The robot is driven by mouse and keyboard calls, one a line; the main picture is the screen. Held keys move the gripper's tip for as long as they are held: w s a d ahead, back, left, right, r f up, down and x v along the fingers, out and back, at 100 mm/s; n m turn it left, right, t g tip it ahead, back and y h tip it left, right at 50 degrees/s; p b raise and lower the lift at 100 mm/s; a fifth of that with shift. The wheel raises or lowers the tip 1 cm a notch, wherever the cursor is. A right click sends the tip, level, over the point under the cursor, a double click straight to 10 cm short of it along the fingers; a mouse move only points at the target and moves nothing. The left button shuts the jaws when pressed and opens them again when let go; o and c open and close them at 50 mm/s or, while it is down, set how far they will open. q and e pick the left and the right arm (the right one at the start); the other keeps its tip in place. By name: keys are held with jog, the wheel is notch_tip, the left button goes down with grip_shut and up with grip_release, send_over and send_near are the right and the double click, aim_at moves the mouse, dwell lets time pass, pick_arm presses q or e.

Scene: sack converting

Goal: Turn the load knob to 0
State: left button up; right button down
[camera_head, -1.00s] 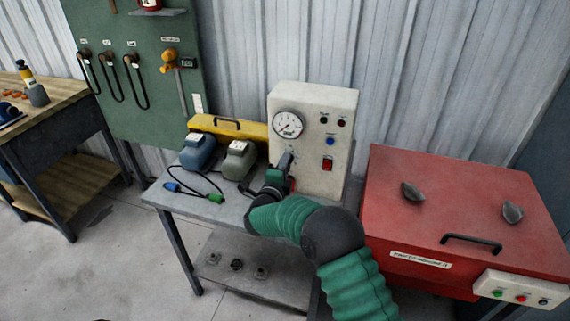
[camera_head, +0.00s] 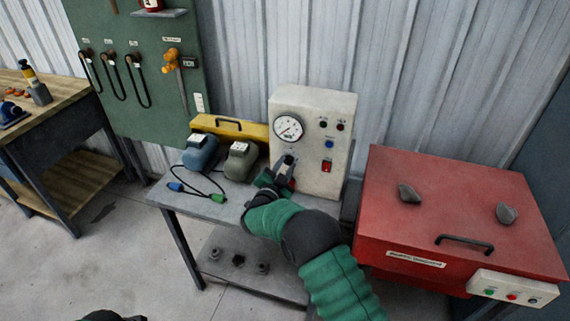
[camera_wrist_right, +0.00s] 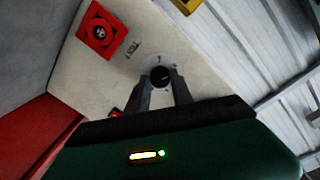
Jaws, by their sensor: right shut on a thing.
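The load knob (camera_wrist_right: 160,76) is a small black round knob on the cream face of the test box (camera_head: 336,112). In the wrist view my right gripper (camera_wrist_right: 161,82) has one finger on each side of it and is shut on it. In the head view my right gripper (camera_head: 284,165) reaches the box face below the round white gauge (camera_head: 288,128) and hides the knob. The knob's scale marks are too small to read. My left gripper's fingers are not in view.
A red chest (camera_head: 460,200) stands right of the bench (camera_head: 215,207). A blue unit (camera_head: 201,152), a grey-green unit (camera_head: 239,160) and a yellow case (camera_head: 222,126) are left of the box. A red switch (camera_head: 326,166) is right of the gripper.

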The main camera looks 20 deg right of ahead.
jog(key=n+p, duration=0.1)
jog(key=n, duration=0.2)
jog(key=shift+n, duration=0.3)
jog(key=n+p, duration=0.1)
jog(key=n, duration=0.2)
jog(key=shift+h, duration=0.3)
jog(key=n, duration=0.4)
jog(key=shift+p, duration=0.35)
jog(key=shift+w+r+n+t, duration=0.1)
jog(key=shift+n+t, duration=0.2)
jog(key=shift+n, duration=1.1)
jog(key=c, duration=1.5)
grip_release()
jog(key=o, duration=0.4)
jog(key=shift+w+f, duration=0.15)
jog(key=shift+f, duration=0.05)
